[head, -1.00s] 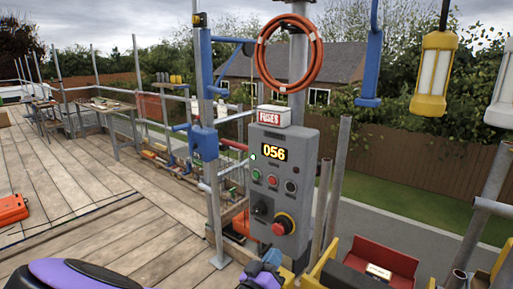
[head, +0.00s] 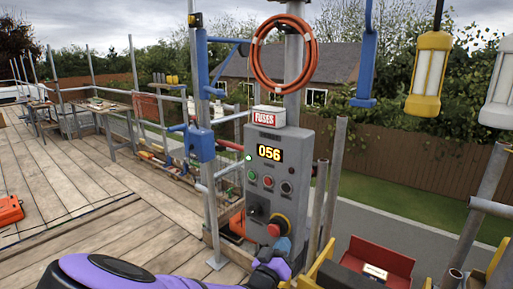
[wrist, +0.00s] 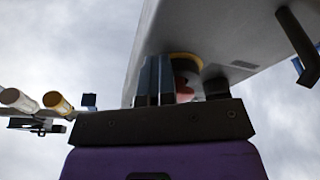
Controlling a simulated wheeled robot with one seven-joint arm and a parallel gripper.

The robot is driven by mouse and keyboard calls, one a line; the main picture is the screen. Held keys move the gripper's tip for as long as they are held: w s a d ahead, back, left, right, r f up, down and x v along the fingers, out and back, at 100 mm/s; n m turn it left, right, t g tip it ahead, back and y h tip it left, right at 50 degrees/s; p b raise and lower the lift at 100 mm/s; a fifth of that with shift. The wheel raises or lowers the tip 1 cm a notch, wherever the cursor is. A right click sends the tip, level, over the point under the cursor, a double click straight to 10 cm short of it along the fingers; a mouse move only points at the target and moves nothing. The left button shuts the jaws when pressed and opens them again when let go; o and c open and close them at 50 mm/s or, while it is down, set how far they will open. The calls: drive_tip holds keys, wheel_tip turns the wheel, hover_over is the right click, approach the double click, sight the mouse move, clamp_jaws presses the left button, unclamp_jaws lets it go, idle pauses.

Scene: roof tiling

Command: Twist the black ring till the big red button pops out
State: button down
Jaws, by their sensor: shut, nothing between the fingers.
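The big red button (head: 274,229) sits low on the right of the grey control box (head: 291,155). The black ring (head: 288,222) is around it, on a yellow backing; its lower right is hidden by my fingers. In the wrist view the red button (wrist: 183,93) and yellow backing (wrist: 186,57) show partly, right behind my fingers. My gripper (head: 283,246) is shut and empty, its blue fingertips at the lower right of the button. In the wrist view the fingers (wrist: 154,78) stand together beside the button. I cannot tell whether they touch the ring.
A black rotary knob (head: 254,211) is left of the red button. Grey pipes (head: 330,185) stand close on the right. A red bin (head: 380,260) is at lower right. The wooden deck (head: 90,200) on the left is mostly open.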

drive_tip(key=shift+w+d+r, duration=0.25)
drive_tip(key=shift+d, duration=0.05)
idle(0.5)
drive_tip(key=shift+w+a+f, duration=0.2)
drive_tip(key=shift+a+f, duration=0.05)
drive_tip(key=shift+w+a+f, duration=0.3)
drive_tip(key=shift+a, duration=0.15)
drive_tip(key=shift+d+f, duration=0.1)
drive_tip(key=shift+f, duration=0.05)
drive_tip(key=shift+s+d+f, duration=0.1)
drive_tip(key=shift+f, duration=0.3)
drive_tip(key=s+a, duration=0.4)
drive_tip(key=shift+s, duration=0.4)
idle(0.3)
drive_tip(key=shift+s, duration=0.1)
